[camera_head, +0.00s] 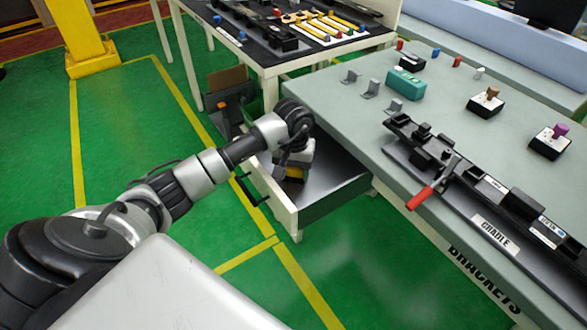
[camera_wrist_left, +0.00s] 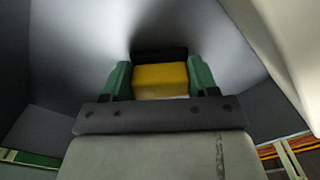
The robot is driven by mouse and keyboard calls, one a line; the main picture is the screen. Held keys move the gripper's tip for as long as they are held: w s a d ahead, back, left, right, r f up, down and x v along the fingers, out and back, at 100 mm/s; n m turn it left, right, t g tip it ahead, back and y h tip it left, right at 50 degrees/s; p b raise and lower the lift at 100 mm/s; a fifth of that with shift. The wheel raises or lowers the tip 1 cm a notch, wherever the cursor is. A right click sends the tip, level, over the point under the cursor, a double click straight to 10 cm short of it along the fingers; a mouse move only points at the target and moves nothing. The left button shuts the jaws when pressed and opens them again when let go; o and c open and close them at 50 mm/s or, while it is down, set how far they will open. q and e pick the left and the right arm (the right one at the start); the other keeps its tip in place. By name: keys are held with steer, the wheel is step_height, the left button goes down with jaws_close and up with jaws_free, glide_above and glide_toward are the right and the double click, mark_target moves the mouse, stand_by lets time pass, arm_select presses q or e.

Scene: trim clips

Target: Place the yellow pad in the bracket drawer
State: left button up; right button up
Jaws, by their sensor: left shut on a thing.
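The yellow pad (camera_wrist_left: 160,80) sits between the green fingers of my left gripper (camera_wrist_left: 160,82) in the left wrist view, with a dark part along its far side. In the head view a small piece of the yellow pad (camera_head: 295,172) shows below my left gripper (camera_head: 294,176), which is shut on it. Both are inside the outline of the open drawer (camera_head: 335,200), low over its grey floor. I cannot tell whether the pad touches the floor. The drawer is pulled out under the grey-green table. My right gripper is not in view.
The grey-green table (camera_head: 440,85) carries a black cradle rail (camera_head: 490,215) with a red-handled clamp (camera_head: 420,198), small grey brackets (camera_head: 372,88) and a teal block (camera_head: 406,84). The drawer's black handle (camera_head: 250,190) sticks out at its front. A second table with tools stands behind.

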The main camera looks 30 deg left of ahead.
arm_select(q)
steer(key=shift+f+b, duration=0.15)
steer(key=shift+b, duration=0.15)
steer(key=o, duration=0.9)
steer(key=shift+r+p, duration=0.35)
steer(key=shift+p, duration=0.1)
step_height(320, 180, up, 12)
steer(key=shift+b, duration=0.35)
steer(key=shift+f, duration=0.1)
